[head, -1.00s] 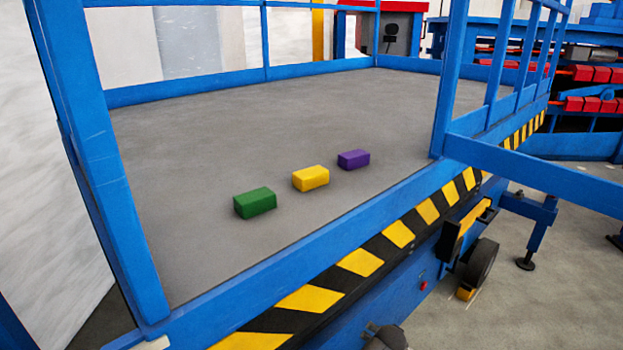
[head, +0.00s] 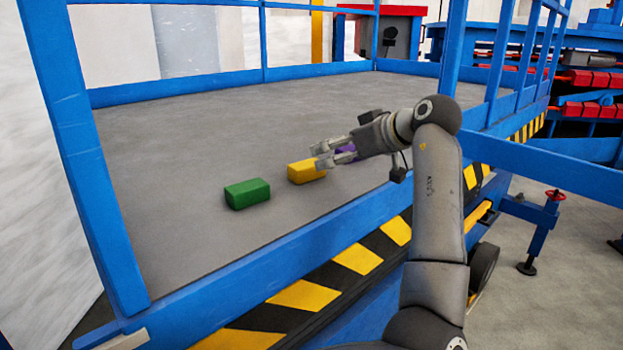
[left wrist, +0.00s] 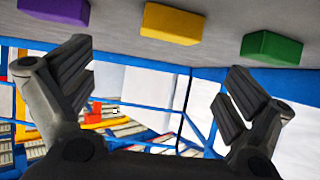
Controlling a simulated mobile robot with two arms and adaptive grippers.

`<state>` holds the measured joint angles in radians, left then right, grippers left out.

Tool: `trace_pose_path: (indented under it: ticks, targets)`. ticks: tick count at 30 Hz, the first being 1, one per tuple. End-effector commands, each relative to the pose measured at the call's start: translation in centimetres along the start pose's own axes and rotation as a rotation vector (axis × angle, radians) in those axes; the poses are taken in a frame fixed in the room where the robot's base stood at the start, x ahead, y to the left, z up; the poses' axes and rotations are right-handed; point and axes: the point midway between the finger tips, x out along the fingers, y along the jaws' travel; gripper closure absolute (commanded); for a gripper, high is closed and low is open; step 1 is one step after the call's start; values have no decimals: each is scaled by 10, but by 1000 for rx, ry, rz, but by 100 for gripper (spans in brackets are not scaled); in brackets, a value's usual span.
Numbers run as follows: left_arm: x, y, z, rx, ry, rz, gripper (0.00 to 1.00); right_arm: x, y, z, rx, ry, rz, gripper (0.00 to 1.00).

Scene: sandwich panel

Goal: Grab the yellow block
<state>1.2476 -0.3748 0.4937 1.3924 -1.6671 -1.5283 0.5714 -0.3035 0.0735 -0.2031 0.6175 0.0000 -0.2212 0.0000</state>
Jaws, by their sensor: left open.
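The yellow block (head: 304,173) lies on the grey platform floor between a green block and a purple block. My left gripper (head: 318,156) is open and empty. In the head view its fingertips overlap the yellow block's upper right edge and point left. In the left wrist view the open fingers (left wrist: 157,85) spread wide with nothing between them. There the yellow block (left wrist: 171,22) sits near the top edge, apart from the fingers. My right gripper is in neither view.
The green block (head: 247,193) lies left of the yellow one. The purple block (head: 345,149) is partly hidden behind my left gripper. Blue railings (head: 82,150) and a striped edge (head: 305,297) border the platform. The floor behind the blocks is clear.

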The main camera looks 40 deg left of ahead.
Motion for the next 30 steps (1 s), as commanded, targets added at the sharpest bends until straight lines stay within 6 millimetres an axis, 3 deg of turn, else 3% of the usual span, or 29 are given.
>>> trace_pose_path:
  ticks: [3,9,17,24,30]
  targets:
    - [11,-10,-2,-25,-5,-32,0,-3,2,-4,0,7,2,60]
    - [43,-12,-3,-23,-5,-35,0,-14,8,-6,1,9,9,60]
    - [64,-12,-2,-22,-4,-31,0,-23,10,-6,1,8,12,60]
    - [97,-14,2,-22,-3,-31,0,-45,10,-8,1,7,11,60]
    - [110,-13,5,-21,-3,-29,0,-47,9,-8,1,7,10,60]
